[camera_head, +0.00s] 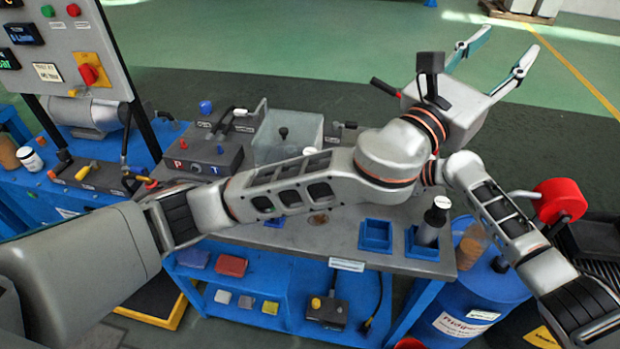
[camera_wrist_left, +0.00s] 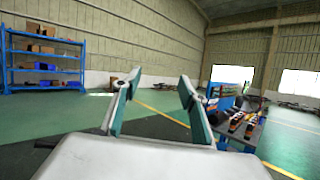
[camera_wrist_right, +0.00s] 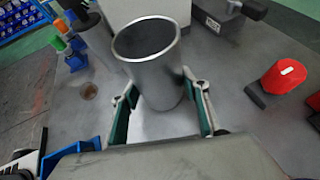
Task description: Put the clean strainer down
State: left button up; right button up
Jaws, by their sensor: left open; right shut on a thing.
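The strainer (camera_wrist_right: 160,85), a grey metal open-topped cylinder, stands between the fingers of my right gripper (camera_wrist_right: 158,112) in the right wrist view. The gripper is shut on its sides. The strainer looks nearly upright over the grey bench top (camera_wrist_right: 240,125); I cannot tell whether its base touches it. In the head view my arms cover the right gripper and the strainer. My left gripper (camera_head: 500,58) is open and empty, raised beyond the bench; its spread fingers also show in the left wrist view (camera_wrist_left: 152,105).
Two blue square holders (camera_head: 376,237) sit at the bench's front; a black-and-white bottle (camera_head: 433,222) stands in the right one. A clear box (camera_head: 287,138) and a valve block (camera_head: 205,150) stand farther back. A red knob (camera_wrist_right: 283,76) is right of the strainer.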

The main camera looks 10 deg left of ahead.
pick_arm(q)
jog(key=w+a+f+n+t+y, duration=0.1)
jog(key=w+a+f+n+y, duration=0.2)
jog(key=a+f+n+y, duration=0.3)
jog(key=n+g+y, duration=0.5)
jog(key=g+y, duration=0.2)
jog(key=y, duration=0.3)
send_near(310, 152)
jog(key=x, duration=1)
jog(key=shift+f, duration=0.3)
grip_shut()
